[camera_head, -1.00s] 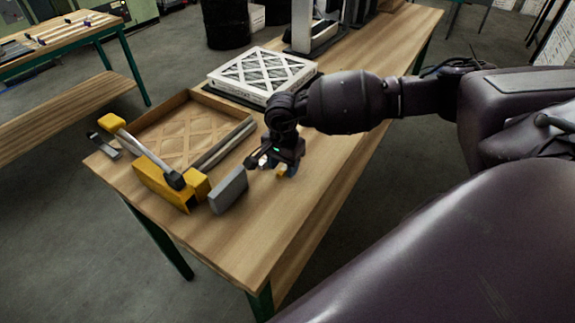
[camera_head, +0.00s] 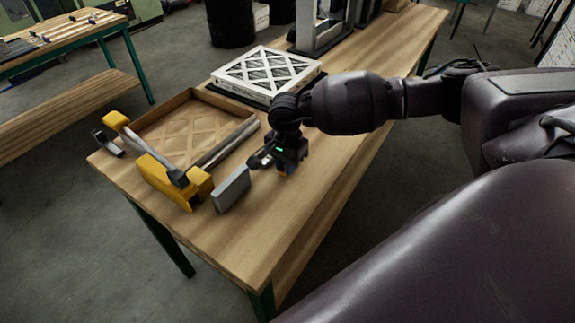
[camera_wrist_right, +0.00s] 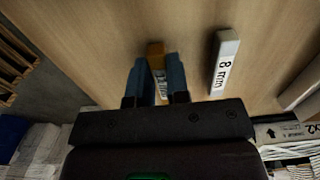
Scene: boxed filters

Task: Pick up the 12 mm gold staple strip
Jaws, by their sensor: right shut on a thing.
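The gold staple strip (camera_wrist_right: 155,50) is between the two blue fingers of my right gripper (camera_wrist_right: 159,82) in the right wrist view. Its far end sticks out past the fingertips, and a pale label shows lower down, too covered to read. The fingers are shut on it, low at the wooden bench top. In the head view my right gripper (camera_head: 284,170) points down at the bench and hides most of the strip. A silver strip marked "8 mm" (camera_wrist_right: 224,62) lies apart, to the right in the wrist view. My left gripper is not in view.
A grey block (camera_head: 231,190) and a yellow tool (camera_head: 172,183) stand left of my right gripper. Behind them is an open cardboard box (camera_head: 190,135). A white-framed filter (camera_head: 265,75) lies farther back. The bench's front (camera_head: 245,240) is clear.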

